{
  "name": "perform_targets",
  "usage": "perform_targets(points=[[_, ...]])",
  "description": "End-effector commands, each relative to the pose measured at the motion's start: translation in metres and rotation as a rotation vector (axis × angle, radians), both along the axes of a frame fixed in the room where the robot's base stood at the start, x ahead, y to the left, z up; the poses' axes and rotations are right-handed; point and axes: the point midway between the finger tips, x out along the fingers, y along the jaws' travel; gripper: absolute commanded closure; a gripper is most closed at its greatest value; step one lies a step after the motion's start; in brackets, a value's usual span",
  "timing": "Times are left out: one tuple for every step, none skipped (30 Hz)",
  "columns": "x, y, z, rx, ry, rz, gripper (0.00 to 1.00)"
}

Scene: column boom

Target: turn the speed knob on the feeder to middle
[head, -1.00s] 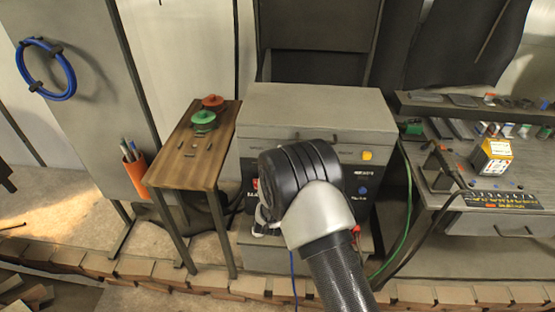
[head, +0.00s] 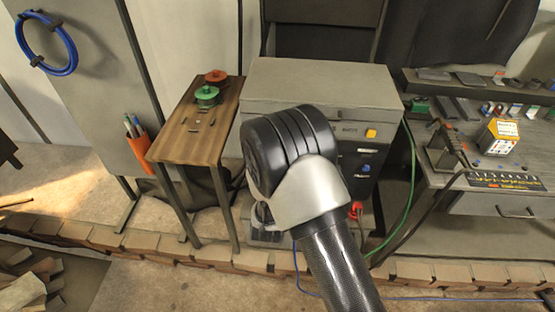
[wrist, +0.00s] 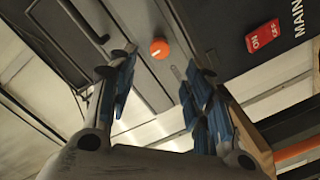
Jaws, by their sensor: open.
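The feeder appears to be the grey box-shaped machine (head: 320,88) in the middle of the head view, with a dark front panel. A round orange knob (wrist: 159,49) with a small pale mark shows in the wrist view, ahead of the fingers. I cannot read a speed label on it. My gripper (wrist: 162,78) is open and empty; its blue-padded fingers stand either side of the line to the knob, apart from it. In the head view my arm hides most of the gripper and part of the panel. A yellow knob or button (head: 371,133) and a blue one (head: 366,168) show right of the arm.
A red on/off switch (wrist: 262,37) sits right of the knob, beside "MAIN" lettering. A wooden side table (head: 190,140) with green and red knobbed pieces stands left. A workbench (head: 500,200) with tools is at right. A green cable (head: 411,190) hangs between machine and bench.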

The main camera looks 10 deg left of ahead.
Motion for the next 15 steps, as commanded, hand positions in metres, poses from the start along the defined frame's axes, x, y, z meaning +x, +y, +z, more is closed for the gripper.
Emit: perform_targets(points=[[-0.009, 0.001, 0.000, 0.000, 0.001, 0.003, 0.54], [-0.013, 0.001, 0.001, 0.001, 0.001, 0.002, 0.54], [-0.018, 0.001, 0.001, 0.001, 0.001, 0.002, 0.54], [-0.021, 0.001, 0.001, 0.000, 0.001, 0.002, 0.54], [-0.023, 0.001, 0.001, 0.000, 0.000, 0.001, 0.54], [-0.026, 0.001, 0.001, 0.000, 0.001, 0.001, 0.54], [-0.028, 0.000, 0.001, 0.000, -0.001, 0.001, 0.54], [-0.029, 0.000, 0.001, 0.000, -0.001, 0.001, 0.54], [-0.030, 0.000, 0.002, 0.001, -0.001, 0.000, 0.54], [-0.030, 0.000, 0.002, 0.001, -0.001, 0.000, 0.54], [-0.030, 0.000, 0.002, 0.001, -0.001, 0.000, 0.54], [-0.030, 0.000, 0.002, 0.001, -0.001, 0.000, 0.54], [-0.030, 0.000, 0.002, 0.001, -0.001, 0.000, 0.54], [-0.030, 0.000, 0.002, 0.001, -0.001, 0.000, 0.54], [-0.030, 0.000, 0.002, 0.001, -0.001, 0.000, 0.54]])
